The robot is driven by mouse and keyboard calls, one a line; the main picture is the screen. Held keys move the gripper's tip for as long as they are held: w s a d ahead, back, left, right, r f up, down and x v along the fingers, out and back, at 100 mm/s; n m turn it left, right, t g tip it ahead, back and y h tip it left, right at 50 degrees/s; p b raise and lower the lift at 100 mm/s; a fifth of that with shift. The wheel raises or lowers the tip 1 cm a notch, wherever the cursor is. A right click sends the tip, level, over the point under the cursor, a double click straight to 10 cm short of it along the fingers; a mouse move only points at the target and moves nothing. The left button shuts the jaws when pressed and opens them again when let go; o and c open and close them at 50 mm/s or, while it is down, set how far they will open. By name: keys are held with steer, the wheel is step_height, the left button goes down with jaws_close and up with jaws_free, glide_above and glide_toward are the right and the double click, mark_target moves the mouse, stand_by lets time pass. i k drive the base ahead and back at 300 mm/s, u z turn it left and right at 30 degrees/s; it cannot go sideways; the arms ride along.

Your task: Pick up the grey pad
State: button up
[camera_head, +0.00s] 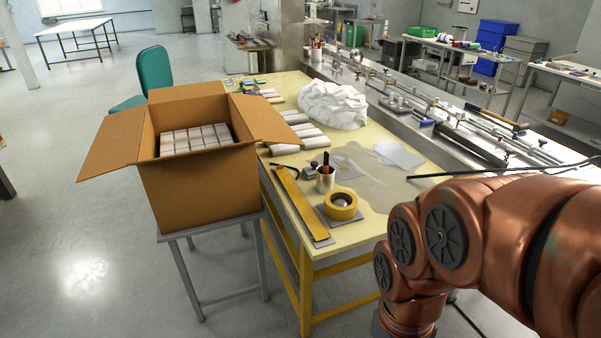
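A flat grey pad (326,221) lies near the front end of the yellow table (376,212). A yellow tape roll (341,206) sits on top of it and hides most of its middle; the pad's edges show around the roll. Another flat grey piece (323,241) shows at the near end of a long yellow bar (300,203), partly under it. I cannot tell whether it is also a pad. My copper-coloured arm is at the lower right, to the right of the table end. My gripper is not in view.
A cup with tools (325,182) stands behind the tape roll. An open cardboard box (199,190) with white packs stands on a stand left of the table. White sheets (398,156) and a crumpled white heap (333,104) lie farther back. The metal machine (440,138) runs along the right side.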

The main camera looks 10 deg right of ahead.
mark_target(309, 173)
steer(key=u, duration=0.65)
steer(key=i, duration=1.15)
steer(key=z, duration=0.05)
